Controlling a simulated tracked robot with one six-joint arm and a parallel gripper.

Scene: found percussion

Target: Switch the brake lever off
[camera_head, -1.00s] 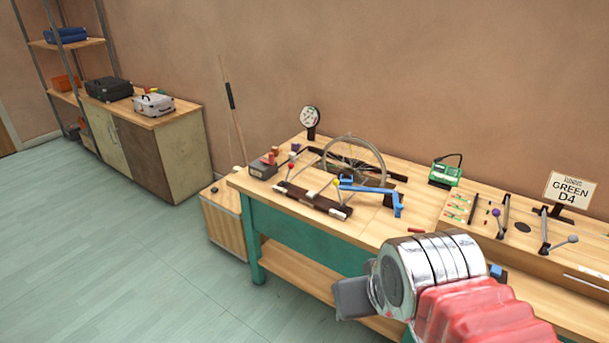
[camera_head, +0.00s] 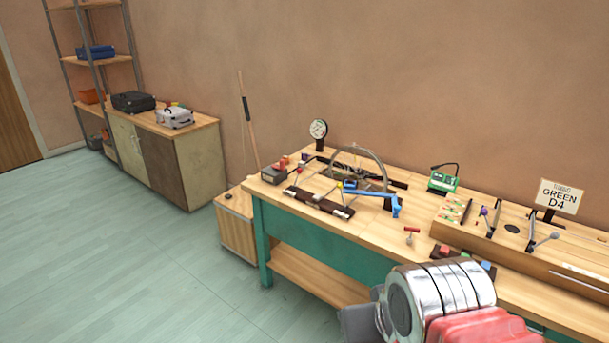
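A spoked wheel (camera_head: 358,165) stands in a stand on the workbench in the head view. A blue arm-like part (camera_head: 372,193) reaches right from the wheel and ends in a blue upright piece. It may be the brake lever, but I cannot tell for sure, nor which position it is in. Small levers with coloured knobs stand on a dark bar (camera_head: 320,202) in front of the wheel. My silver and red arm shows at the lower right, in front of the bench's front edge. No gripper fingers can be made out.
The workbench (camera_head: 375,228) also bears a round gauge (camera_head: 319,129), a green box (camera_head: 443,181), a small red-handled piece (camera_head: 411,234), a raised wooden board with rods and knobs, and a GREEN D4 sign (camera_head: 559,196). A cabinet (camera_head: 185,165) stands at the left. The floor (camera_head: 130,265) is open.

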